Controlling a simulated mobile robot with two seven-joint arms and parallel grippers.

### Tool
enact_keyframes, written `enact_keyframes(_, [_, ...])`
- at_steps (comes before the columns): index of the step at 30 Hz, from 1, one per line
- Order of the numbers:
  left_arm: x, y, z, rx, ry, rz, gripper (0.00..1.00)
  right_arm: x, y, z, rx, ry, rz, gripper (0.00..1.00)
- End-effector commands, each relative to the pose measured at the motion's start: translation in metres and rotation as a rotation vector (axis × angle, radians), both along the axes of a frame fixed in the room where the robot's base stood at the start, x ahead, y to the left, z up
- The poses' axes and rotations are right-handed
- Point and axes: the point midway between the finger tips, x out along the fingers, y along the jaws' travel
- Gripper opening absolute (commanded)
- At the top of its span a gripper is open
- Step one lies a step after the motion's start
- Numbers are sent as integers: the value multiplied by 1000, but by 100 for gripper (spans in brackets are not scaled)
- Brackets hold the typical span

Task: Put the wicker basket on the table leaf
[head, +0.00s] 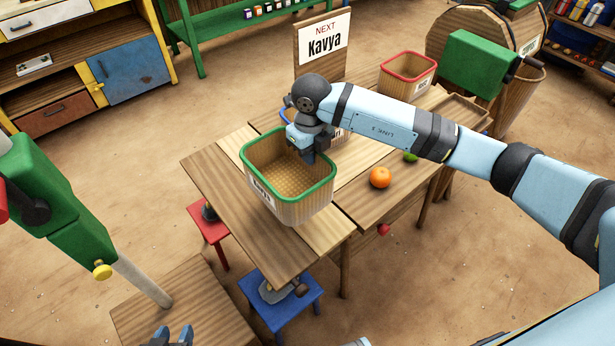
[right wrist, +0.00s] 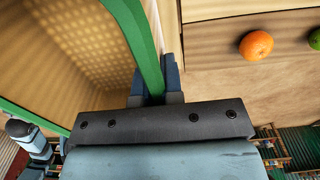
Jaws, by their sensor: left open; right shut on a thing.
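The wicker basket (head: 290,207) has a green rim and a white label on its front, and looks empty. My right gripper (head: 303,150) is shut on its far rim; in the right wrist view the fingers (right wrist: 155,98) pinch the green rim (right wrist: 137,40). The basket is upright over the front part of the wooden table, next to the table leaf (head: 218,187) and partly over it. I cannot tell whether its bottom touches the wood. My left gripper (head: 172,338) is open at the bottom edge, far from the basket, mostly cut off.
An orange (head: 380,177) and a green fruit (head: 410,156) lie on the table. A blue-rimmed basket (head: 287,113) is mostly hidden behind my right arm. A red-rimmed basket (head: 407,80) and a "Kavya" sign (head: 323,40) stand behind. Red (head: 207,222) and blue (head: 280,305) stools stand below.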

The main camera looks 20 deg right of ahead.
Motion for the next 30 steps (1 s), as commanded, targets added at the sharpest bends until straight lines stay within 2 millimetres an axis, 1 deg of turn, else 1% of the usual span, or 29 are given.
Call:
enact_keyframes(1, [0,0,0,0,-2,0,43,0,1,-12,2,2,-1,0])
enact_keyframes(3, [0,0,-1,1,-1,-1,43,0,1,-24,2,2,-1,0])
enact_keyframes(6, [0,0,-2,2,-2,-3,43,0,1,-34,4,-1,1,0])
enact_keyframes(11, [0,0,-3,4,-1,-4,43,0,0,-45,1,-1,0,0])
enact_keyframes(18, [0,0,-6,7,-1,-6,43,0,1,-79,2,0,1,0])
enact_keyframes(29, [-1,0,-7,6,-2,-7,43,1,0,-84,2,-2,1,0])
enact_keyframes(30, [-1,0,-7,6,-2,-7,43,0,0,-85,0,-1,1,10])
